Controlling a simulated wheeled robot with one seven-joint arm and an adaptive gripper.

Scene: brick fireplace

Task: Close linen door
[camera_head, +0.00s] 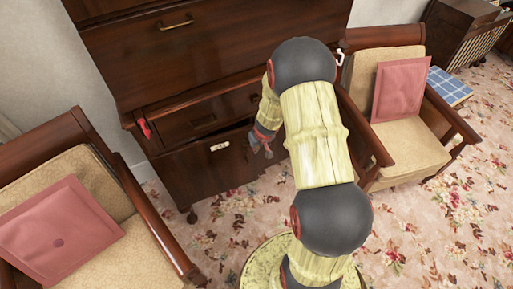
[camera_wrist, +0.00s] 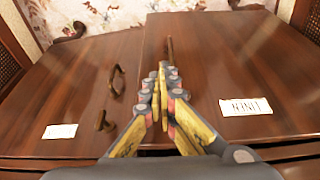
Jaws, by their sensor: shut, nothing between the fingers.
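The linen door (camera_head: 205,168) is the lower left door of a dark wooden cabinet. Its white label (camera_head: 219,146) shows in the head view, and the label reads upside down as LINEN in the wrist view (camera_wrist: 245,105). The door (camera_wrist: 215,60) looks slightly ajar, standing a little proud of the neighbouring door (camera_wrist: 75,85). My gripper (camera_head: 262,148) is shut and empty, in front of the linen door's free edge. In the wrist view its fingertips (camera_wrist: 164,70) overlap a dark upright handle on the door; contact cannot be told.
The neighbouring door has a handle (camera_wrist: 117,80) and a label (camera_wrist: 60,131). A drawer (camera_head: 205,118) lies above the doors, with a red object (camera_head: 143,128) at its left. Armchairs stand at left (camera_head: 100,185) and right (camera_head: 405,140). Floral carpet (camera_head: 220,215) is open in front.

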